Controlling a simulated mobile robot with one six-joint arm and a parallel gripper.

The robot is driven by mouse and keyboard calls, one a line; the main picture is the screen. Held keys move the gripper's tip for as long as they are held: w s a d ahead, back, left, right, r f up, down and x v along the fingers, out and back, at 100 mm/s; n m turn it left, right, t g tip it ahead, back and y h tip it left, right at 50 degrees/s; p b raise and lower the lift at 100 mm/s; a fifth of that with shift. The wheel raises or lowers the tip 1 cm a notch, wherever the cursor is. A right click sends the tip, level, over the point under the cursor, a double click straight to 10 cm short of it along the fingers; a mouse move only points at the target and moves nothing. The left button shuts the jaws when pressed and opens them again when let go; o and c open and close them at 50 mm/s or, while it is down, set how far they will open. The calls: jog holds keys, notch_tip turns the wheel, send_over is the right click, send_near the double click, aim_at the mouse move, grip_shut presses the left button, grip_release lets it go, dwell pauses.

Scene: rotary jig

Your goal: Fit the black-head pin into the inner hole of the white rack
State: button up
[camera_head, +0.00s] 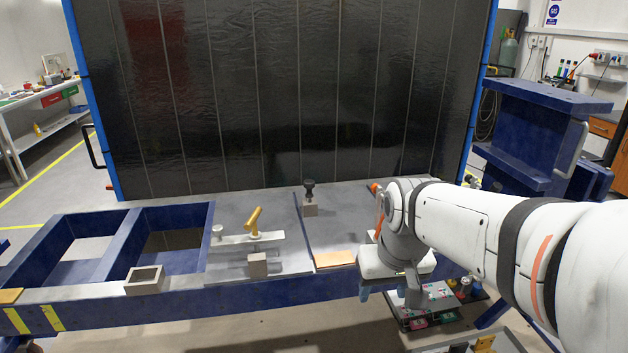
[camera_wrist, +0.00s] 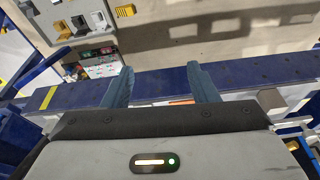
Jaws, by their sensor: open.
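The black-head pin (camera_head: 309,187) stands upright in a small grey block (camera_head: 310,209) on the grey table plate in the head view. The white rack (camera_head: 240,240) is a low bar to its left; a yellow-orange pin (camera_head: 254,221) and a pale-headed pin (camera_head: 217,231) stand at it. The rack's inner hole cannot be made out. My gripper (camera_head: 384,291) points down near the table's front edge, right of and nearer than the pin. In the wrist view its blue fingers (camera_wrist: 161,82) are spread with nothing between them.
A small grey block (camera_head: 257,265) and a square hollow box (camera_head: 145,280) sit near the front edge. A tan plate (camera_head: 335,259) lies near my gripper. A dark panel (camera_head: 290,90) stands behind the table. A tray of coloured items (camera_head: 432,302) sits lower, beside my gripper.

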jog(key=w+a+r+n+y+p, duration=0.1)
jog(key=w+a+r+n+p, duration=0.2)
jog(key=w, duration=0.7)
jog(key=w+a+r+p, duration=0.15)
jog(key=w+r, duration=0.25)
jog(key=w, duration=0.6)
jog(key=n+y+p, duration=0.1)
jog(key=n+p, duration=0.2)
send_over(309, 190)
jog(key=d, duration=0.2)
jog(key=shift+s+a+f+t, duration=0.2)
jog(key=shift+a+f+t, duration=0.1)
jog(key=shift+f, duration=0.1)
jog(key=shift+w+a+f, duration=0.1)
jog(key=shift+w+f, duration=0.1)
jog(key=shift+w, duration=0.05)
jog(key=p+x, duration=0.1)
jog(key=x, duration=0.4)
jog(key=s+p+x, duration=0.1)
jog(key=x, duration=0.1)
jog(key=shift+w+f+p, duration=0.1)
jog(key=shift+f+p, duration=0.25)
jog(key=shift+f, duration=0.15)
jog(key=shift+c, duration=0.4)
jog(key=shift+r, duration=0.1)
jog(key=c, duration=1)
